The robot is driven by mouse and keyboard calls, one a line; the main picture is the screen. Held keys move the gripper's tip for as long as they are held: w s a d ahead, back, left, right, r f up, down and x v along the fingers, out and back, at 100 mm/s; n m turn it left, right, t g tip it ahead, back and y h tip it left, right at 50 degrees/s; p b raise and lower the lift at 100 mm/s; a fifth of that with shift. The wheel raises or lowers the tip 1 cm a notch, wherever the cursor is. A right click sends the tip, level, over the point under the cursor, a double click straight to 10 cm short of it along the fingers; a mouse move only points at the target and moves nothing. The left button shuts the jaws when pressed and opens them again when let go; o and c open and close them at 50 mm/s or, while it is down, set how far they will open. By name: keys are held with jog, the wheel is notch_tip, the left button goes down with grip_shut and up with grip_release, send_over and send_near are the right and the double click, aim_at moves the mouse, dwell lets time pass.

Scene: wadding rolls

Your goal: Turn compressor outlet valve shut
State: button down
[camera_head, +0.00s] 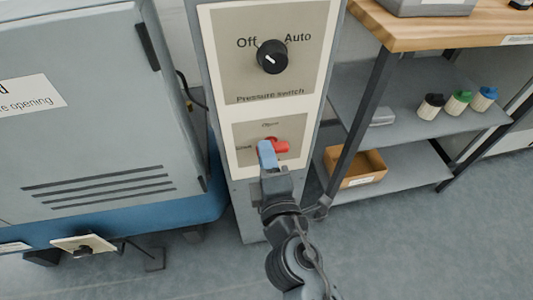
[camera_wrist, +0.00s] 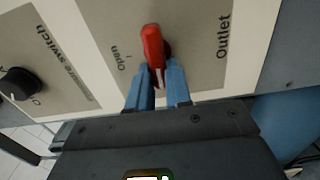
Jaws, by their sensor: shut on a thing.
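The outlet valve has a red handle (camera_head: 281,146) on a beige plate (camera_head: 298,126) in the lower part of the tall panel. Small words stand above the handle and to its left; the wrist view reads "Open" and "Outlet" on either side. The red handle (camera_wrist: 152,46) lies roughly sideways in the head view, on a dark hub. My gripper (camera_head: 267,150) reaches up from below, with its blue fingers at the handle's left part. In the wrist view my gripper (camera_wrist: 161,78) has one finger on each side of the handle and is shut on it. The fingers partly hide the handle.
A black pressure switch knob (camera_head: 272,57) sits above the valve, between "Off" and "Auto". A grey-blue cabinet (camera_head: 90,120) stands close on the left. A wood-topped bench (camera_head: 455,28) with shelves, a cardboard box (camera_head: 355,168) and several lidded cups stands on the right.

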dwell(0.6)
jog(key=c, duration=1)
grip_release()
jog(key=shift+c, duration=0.2)
jog(key=b+v, duration=0.1)
jog(key=v, duration=0.7)
jog(key=shift+w, duration=0.1)
